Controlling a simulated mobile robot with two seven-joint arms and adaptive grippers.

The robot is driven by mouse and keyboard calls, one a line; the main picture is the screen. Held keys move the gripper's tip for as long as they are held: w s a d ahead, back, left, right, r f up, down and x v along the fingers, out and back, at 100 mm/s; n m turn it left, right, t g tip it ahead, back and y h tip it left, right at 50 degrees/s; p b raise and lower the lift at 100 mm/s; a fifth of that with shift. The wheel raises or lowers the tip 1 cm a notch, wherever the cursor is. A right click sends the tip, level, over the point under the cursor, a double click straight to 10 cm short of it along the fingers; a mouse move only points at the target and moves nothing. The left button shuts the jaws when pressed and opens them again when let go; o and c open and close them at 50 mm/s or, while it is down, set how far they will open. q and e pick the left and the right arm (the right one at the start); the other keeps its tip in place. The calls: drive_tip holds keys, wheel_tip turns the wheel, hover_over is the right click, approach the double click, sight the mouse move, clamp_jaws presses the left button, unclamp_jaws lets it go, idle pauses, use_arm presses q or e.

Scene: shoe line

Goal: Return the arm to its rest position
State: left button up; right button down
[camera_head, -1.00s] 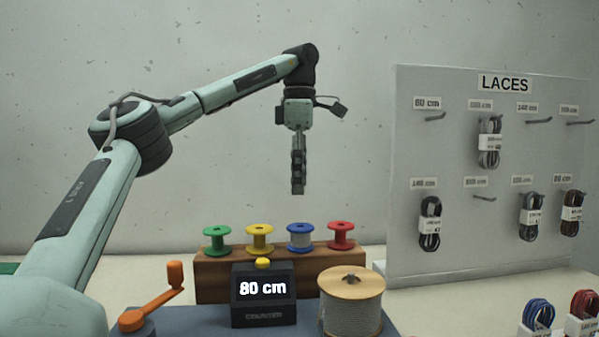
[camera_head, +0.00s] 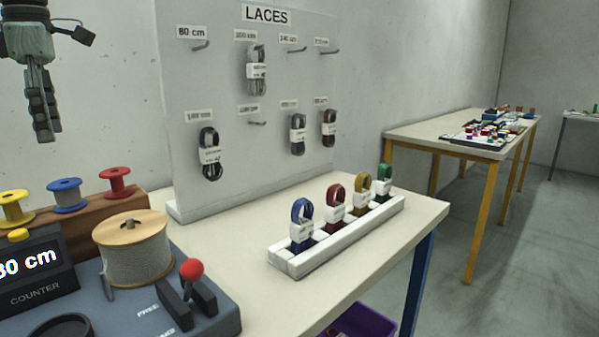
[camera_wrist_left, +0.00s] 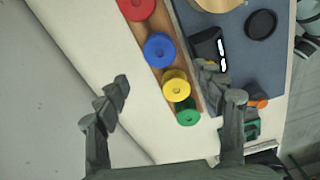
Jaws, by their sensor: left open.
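My left gripper (camera_head: 45,117) hangs pointing down at the upper left of the head view, in the air above and behind the row of spools. In the left wrist view its two fingers (camera_wrist_left: 165,95) are spread apart with nothing between them. Below it are the table top and the coloured spools, apart from the fingers. My right gripper is in neither view.
A wooden spool of grey cord (camera_head: 137,250) and a counter (camera_head: 38,275) stand at the left. A white rack (camera_head: 335,238) holds several lace bundles. A purple bin (camera_head: 362,322) is below the table edge.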

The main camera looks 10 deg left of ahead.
sight(63, 183)
use_arm(q)
wheel_tip(63, 183, down, 11)
drive_tip(key=shift+r, duration=0.65)
drive_tip(key=shift+f, duration=0.1)
